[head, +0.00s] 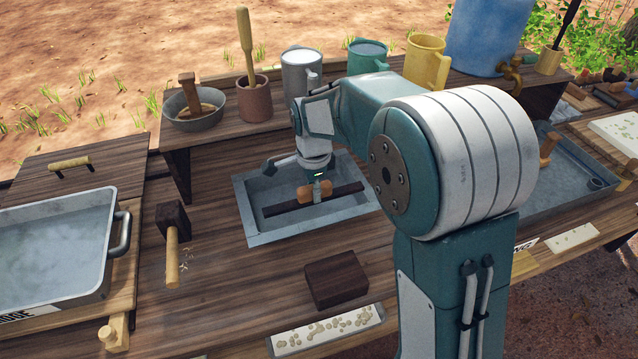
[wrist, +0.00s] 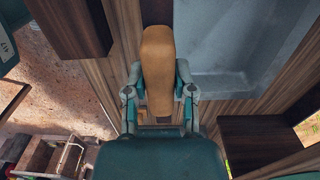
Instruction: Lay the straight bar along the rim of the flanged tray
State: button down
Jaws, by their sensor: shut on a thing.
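The straight bar (head: 347,191) is dark wood with a tan grip (head: 304,193) at its middle. My gripper (head: 317,186) is shut on this grip, which also shows between the fingers in the wrist view (wrist: 157,70). The flanged tray (head: 262,238) is grey metal and sits on the wooden table. In the head view the bar appears across the tray's opening, roughly along its front side. In the wrist view the tray (wrist: 220,40) lies to the right of the grip. The bar hides part of the tray, and its height above the rim is hard to tell.
A dark block (head: 337,278) and a strip of pale bits (head: 325,332) lie in front of the tray. A mallet (head: 173,235) and a large basin (head: 55,245) are on the left. A raised shelf (head: 215,140) with mugs stands behind.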

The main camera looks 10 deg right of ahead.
send_over(318, 222)
jog(key=f, duration=0.6)
jog(key=shift+d, duration=0.25)
jog(key=shift+a+f, duration=0.55)
jog(key=shift+f, duration=0.15)
jog(key=shift+d, duration=0.45)
jog(key=shift+a, duration=0.15)
jog(key=shift+a+f, duration=0.15)
jog(key=shift+f, duration=0.1)
jog(key=shift+c, duration=1.8)
grip_release()
jog(key=shift+d, duration=0.2)
